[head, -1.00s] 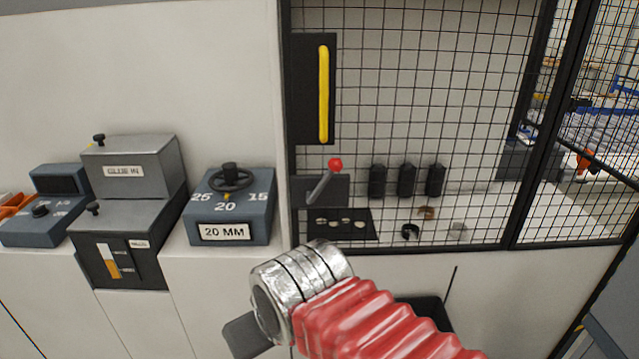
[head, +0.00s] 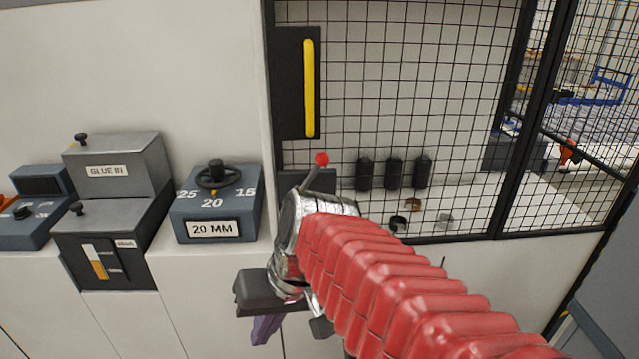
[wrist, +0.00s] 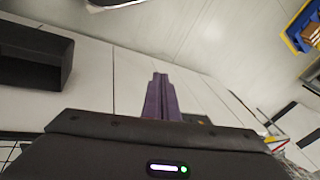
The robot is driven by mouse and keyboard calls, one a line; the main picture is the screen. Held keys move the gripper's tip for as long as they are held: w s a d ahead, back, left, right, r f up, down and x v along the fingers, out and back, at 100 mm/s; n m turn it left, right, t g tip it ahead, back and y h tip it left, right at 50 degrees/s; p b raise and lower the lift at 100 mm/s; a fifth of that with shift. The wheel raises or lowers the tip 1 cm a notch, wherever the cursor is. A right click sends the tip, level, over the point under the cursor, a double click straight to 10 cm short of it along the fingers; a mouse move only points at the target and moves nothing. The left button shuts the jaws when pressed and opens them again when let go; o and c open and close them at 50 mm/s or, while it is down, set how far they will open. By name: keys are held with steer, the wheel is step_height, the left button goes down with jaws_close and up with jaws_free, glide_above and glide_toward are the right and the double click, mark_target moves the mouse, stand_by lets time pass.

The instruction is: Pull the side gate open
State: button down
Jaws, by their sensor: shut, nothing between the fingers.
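The side gate (head: 450,110) is a black wire-mesh panel in a dark frame, standing closed in the head view. A yellow vertical handle (head: 308,90) sits on a dark plate at its left edge. Below it is a latch lever with a red knob (head: 321,158), tilted up to the right; my arm hides its lower part. My gripper (head: 265,328) hangs below and left of the lever, apart from the handle, with purple fingers pointing down. In the wrist view the fingers (wrist: 161,98) are together with nothing between them.
Left of the gate stand a blue-grey 20 MM dial box (head: 215,205) and a grey GLUE IN box (head: 115,170) on a white ledge. Behind the mesh are several black cylinders (head: 394,173) and small parts. The white panel below the ledge is clear.

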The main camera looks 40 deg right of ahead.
steer(key=w+d+m+y, duration=0.1)
steer(key=m+y, duration=0.1)
steer(key=m+t+y, duration=0.3)
steer(key=m+t, duration=0.5)
steer(key=t, duration=0.4)
glide_toward(322, 185)
steer(key=s+a+r, duration=0.2)
steer(key=shift+s+a+f, duration=0.1)
steer(key=shift+s, duration=0.15)
steer(key=shift+w+a, duration=0.1)
steer(key=shift+w, duration=0.05)
steer(key=shift+r+x, duration=0.1)
steer(key=shift+x, duration=2.35)
steer(key=shift+r+x, duration=0.15)
steer(key=shift+x, duration=2.25)
